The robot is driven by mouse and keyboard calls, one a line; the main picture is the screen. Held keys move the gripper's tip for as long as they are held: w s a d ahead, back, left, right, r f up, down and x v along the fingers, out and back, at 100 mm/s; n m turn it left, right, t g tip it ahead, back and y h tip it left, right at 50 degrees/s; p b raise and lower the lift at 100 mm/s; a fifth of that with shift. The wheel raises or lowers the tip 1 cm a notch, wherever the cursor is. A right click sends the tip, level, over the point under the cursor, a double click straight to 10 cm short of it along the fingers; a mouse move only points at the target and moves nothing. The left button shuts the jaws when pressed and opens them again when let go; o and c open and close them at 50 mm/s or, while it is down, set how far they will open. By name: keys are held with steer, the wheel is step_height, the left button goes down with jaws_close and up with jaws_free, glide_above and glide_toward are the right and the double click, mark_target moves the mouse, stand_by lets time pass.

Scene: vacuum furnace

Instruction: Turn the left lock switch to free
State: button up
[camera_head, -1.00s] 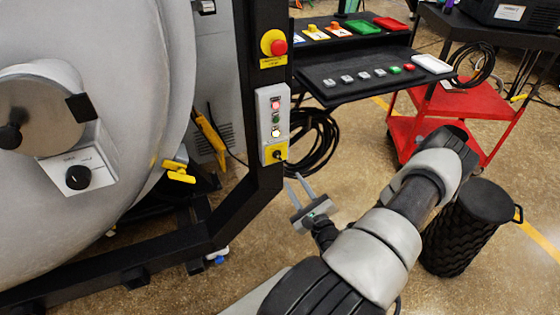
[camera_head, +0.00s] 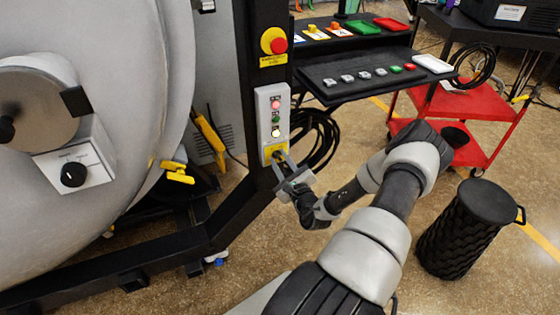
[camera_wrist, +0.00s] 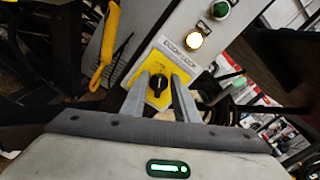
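A black rotary switch (camera_wrist: 157,85) sits on a yellow plate (camera_wrist: 150,68) labelled as a door lock, at the bottom of the grey control box (camera_head: 273,110). Another black knob (camera_head: 73,175) sits on a white plate on the furnace door at the left. The pictures do not settle which is the left lock switch. My gripper (camera_head: 282,158) is at the yellow plate, fingers spread. In the wrist view my gripper (camera_wrist: 162,80) has one finger on each side of the switch. Whether the fingers touch it, I cannot tell. In the head view the switch is mostly hidden by my gripper.
Red, green and lit buttons (camera_head: 275,118) are above the plate. A red emergency stop (camera_head: 277,45) is higher on the black frame. A black shelf (camera_head: 340,95) with buttons juts out to the right. Black cables (camera_head: 318,135) hang behind. A black bin (camera_head: 470,230) stands right.

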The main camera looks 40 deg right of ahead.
jaws_close()
steer(key=shift+d+r+m+p, duration=0.1)
steer(key=shift+r+m+p, duration=0.05)
steer(key=shift+m+p, duration=0.8)
steer(key=m+p, duration=0.1)
steer(key=m, duration=0.2)
steer(key=shift+s+d+m, duration=0.1)
steer(key=shift+d+m, duration=0.05)
steer(key=shift+m, duration=0.2)
steer(key=m, duration=0.2)
steer(key=m+p, duration=0.1)
steer(key=m, duration=0.1)
steer(key=m+p, duration=0.1)
steer(key=m, duration=0.1)
steer(key=shift+s+d+f, duration=0.1)
steer(key=shift+d+f, duration=0.15)
steer(key=shift+d, duration=0.05)
jaws_free()
